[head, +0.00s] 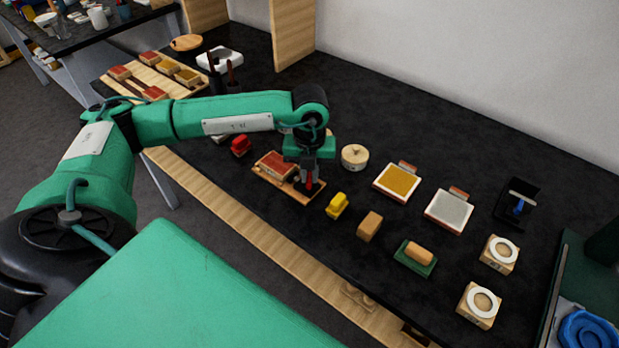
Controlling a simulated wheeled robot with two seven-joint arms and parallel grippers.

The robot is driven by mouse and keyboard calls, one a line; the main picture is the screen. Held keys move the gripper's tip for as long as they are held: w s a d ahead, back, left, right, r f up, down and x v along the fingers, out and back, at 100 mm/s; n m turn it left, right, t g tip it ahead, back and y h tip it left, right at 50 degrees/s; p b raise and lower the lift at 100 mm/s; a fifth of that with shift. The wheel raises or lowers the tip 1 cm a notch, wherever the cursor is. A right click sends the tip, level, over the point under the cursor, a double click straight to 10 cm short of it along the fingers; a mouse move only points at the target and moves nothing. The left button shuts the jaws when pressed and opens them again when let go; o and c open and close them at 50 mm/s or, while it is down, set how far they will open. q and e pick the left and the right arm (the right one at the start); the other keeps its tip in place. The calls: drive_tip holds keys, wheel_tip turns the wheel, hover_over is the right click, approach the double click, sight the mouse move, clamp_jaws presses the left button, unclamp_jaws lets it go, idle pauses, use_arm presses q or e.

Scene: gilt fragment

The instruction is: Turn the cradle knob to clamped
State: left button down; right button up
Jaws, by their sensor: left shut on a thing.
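The cradle is a wooden board (262,175) with a red block (277,164) on it, near the front edge of the black table. A red knob (309,184) shows at the board's right end. My left gripper (309,181) points down over that end, shut on the knob. The fingers partly cover the knob, so its exact turn cannot be read. My right gripper is not in view.
A yellow block (337,205), a tan block (369,226) and a round lidded pot (354,156) stand close right of the gripper. A gold panel (398,184) and a grey panel (449,212) lie farther right. A red object (240,146) sits left of the cradle.

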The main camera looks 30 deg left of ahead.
use_arm(q)
drive_tip(key=n+b, duration=0.1)
drive_tip(key=n, duration=0.1)
drive_tip(key=shift+f+n, duration=0.1)
drive_tip(key=shift+n, duration=0.3)
drive_tip(key=n+b, duration=0.1)
drive_tip(key=n, duration=0.2)
drive_tip(key=shift+n, duration=0.3)
drive_tip(key=n+b, duration=0.1)
drive_tip(key=n, duration=0.2)
drive_tip(key=shift+n, duration=0.6)
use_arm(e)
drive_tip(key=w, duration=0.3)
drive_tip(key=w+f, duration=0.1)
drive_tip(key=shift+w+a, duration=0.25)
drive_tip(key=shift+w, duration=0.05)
use_arm(q)
drive_tip(key=shift+r+n, duration=0.2)
drive_tip(key=shift+n, duration=0.1)
drive_tip(key=c, duration=1.4)
unclamp_jaws()
drive_tip(key=shift+c, duration=0.2)
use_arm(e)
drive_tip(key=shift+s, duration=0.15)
